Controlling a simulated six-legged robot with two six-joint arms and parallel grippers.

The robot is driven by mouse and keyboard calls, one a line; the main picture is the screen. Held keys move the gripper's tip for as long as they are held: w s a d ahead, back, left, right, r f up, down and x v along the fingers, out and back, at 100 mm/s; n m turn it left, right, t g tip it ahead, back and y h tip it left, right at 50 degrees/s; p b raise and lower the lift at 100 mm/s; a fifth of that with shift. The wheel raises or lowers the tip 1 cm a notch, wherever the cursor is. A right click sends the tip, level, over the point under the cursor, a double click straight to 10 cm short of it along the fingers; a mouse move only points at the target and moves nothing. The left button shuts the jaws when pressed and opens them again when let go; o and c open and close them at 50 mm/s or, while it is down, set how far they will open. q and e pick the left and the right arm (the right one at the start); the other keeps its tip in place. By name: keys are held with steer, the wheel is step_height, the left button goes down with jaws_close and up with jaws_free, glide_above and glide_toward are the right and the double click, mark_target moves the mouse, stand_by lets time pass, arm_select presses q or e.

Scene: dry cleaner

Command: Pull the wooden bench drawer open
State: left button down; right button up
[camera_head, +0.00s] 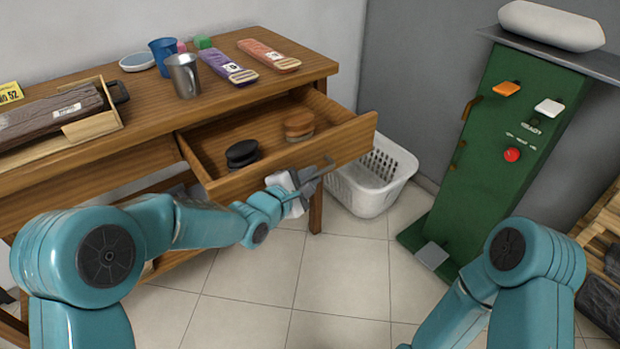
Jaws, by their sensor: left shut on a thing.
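The wooden bench (130,155) stands at the left, against the wall. Its drawer (350,139) is pulled out toward me, and its inside shows from above. Black round items (242,153) and brown round items (299,125) lie in the drawer. My left gripper (311,180) is at the middle of the drawer front, shut on the drawer handle (328,162). The fingers hide most of the handle. My right arm comes in at the lower right, but its gripper is out of the picture.
On the bench top are a metal cup (183,75), a blue cup (163,55), two brushes and a wooden tray (92,127). A white basket (372,180) stands on the floor right of the drawer. A green machine (500,140) stands at the right. The tiled floor in front is clear.

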arm_select(q)
steer(key=shift+f, duration=0.1)
steer(key=c, duration=1.4)
jaws_free()
steer(key=shift+w, duration=0.1)
steer(key=shift+c, duration=0.2)
steer(key=p+v, duration=0.2)
steer(key=v, duration=1.4)
steer(key=shift+a, duration=0.15)
